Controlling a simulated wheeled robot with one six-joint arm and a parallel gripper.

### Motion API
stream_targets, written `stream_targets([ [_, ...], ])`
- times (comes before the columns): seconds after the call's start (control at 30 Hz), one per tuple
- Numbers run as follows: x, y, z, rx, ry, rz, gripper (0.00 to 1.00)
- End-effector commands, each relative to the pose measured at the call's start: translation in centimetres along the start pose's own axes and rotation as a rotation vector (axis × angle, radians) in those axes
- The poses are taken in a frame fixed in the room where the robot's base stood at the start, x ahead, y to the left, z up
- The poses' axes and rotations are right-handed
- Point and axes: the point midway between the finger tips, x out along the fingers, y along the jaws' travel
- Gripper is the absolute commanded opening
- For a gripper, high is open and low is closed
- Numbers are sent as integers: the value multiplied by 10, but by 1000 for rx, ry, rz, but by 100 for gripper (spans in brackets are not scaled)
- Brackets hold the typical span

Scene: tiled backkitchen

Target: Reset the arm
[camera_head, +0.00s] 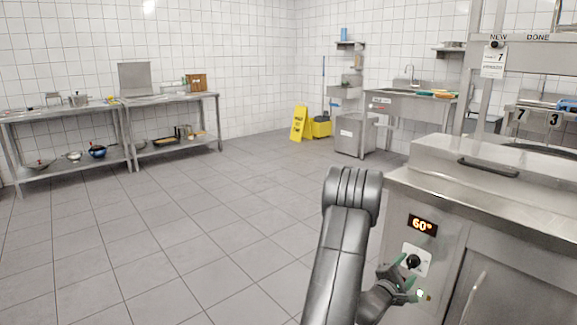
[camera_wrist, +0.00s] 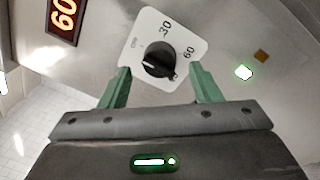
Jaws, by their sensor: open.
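My gripper (camera_head: 405,282) is at the front panel of the steel appliance (camera_head: 452,235) on the right of the head view. In the wrist view its two green fingers (camera_wrist: 158,88) are open, one on each side of the black dial knob (camera_wrist: 158,57). The display (camera_head: 422,225) above reads 60°. My arm reaches up and bends down to the panel.
A lit green-white light (camera_wrist: 243,72) is right of the knob. The appliance has a closed lid with a handle (camera_head: 488,168). Steel tables (camera_head: 60,114) stand along the left wall. A yellow floor sign (camera_head: 299,123) stands at the back. The tiled floor (camera_head: 190,225) left of my arm is clear.

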Motion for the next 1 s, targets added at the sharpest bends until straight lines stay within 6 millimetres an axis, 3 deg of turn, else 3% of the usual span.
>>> stream_targets([
  [0.63, -127, 0, -1, -4, 6, -1, 57],
  [0.7, -105, -1, 1, 3, -5, 0, 57],
  [1.0, -44, -1, 0, 3, -3, 0, 57],
])
